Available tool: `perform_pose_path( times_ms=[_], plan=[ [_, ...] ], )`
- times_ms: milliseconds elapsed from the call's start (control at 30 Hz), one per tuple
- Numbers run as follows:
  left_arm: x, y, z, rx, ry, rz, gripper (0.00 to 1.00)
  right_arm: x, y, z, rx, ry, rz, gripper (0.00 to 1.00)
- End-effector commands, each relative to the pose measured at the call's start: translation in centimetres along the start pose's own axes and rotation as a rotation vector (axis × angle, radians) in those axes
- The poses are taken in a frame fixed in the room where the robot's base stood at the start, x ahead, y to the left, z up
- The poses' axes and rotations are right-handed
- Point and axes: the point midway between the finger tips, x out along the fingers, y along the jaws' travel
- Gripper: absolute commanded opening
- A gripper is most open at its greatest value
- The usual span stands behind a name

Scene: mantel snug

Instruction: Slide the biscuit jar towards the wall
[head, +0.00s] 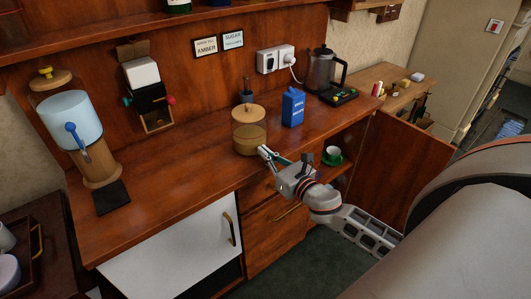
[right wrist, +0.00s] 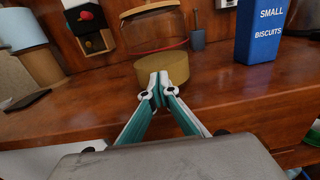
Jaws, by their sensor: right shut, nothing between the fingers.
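The biscuit jar (head: 249,130) is a round, tan-tinted glass jar with a wooden lid. It stands upright near the front edge of the wooden counter (head: 180,172). In the right wrist view its tan base (right wrist: 175,67) is straight ahead of the fingers. My right gripper (head: 264,151) is at the counter's front edge, just in front of the jar's lower right side. Its fingertips (right wrist: 158,78) are together and empty, overlapping the jar's base in view; I cannot tell whether they touch it. The wood-panelled wall (head: 205,78) rises behind. My left gripper is out of view.
A kettle (head: 322,70) is further right. A dispenser (head: 75,125) stands at left. A cabinet door (head: 385,165) hangs open below.

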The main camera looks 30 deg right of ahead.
Motion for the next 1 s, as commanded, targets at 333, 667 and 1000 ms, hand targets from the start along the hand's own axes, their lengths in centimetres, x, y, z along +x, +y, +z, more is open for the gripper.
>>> perform_pose_path(
  times_ms=[333, 667, 1000],
  plan=[
    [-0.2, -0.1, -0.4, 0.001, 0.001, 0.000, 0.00, 3.5, 0.0, 0.3, -0.002, -0.005, 0.000, 0.00],
    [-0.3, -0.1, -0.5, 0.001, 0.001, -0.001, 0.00, 6.6, 0.0, 0.1, -0.001, -0.002, 0.000, 0.00],
    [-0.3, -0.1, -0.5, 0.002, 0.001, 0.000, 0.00, 6.6, 0.0, 0.1, 0.000, -0.002, 0.000, 0.00]
  ],
)
